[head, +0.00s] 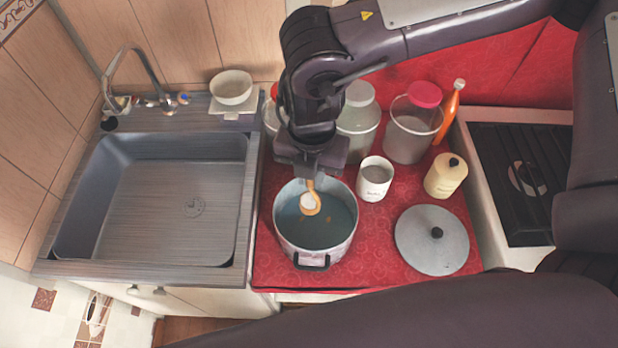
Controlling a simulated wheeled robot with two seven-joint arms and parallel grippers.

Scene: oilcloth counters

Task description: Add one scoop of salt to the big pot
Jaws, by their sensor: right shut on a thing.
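The big pot (285,243) stands on the red oilcloth with its lid off and bluish liquid inside. My right gripper (311,172) points down above its far rim. It is shut on a small wooden scoop (311,188), whose bowl shows white stuff and hangs over the pot's opening. I cannot tell whether the scoop touches the liquid. A white cup (374,190) with faint lettering and greyish contents stands right of the pot; I cannot tell whether it holds the salt. My left gripper is not in view.
A grey lid (432,240) lies right of the pot. A cream canister (445,176), several lidded jars such as the pink-lidded one (410,135), and an orange bottle (449,112) stand behind. The sink (150,200) is left, a stove (520,180) right. A bowl (231,87) sits behind the sink.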

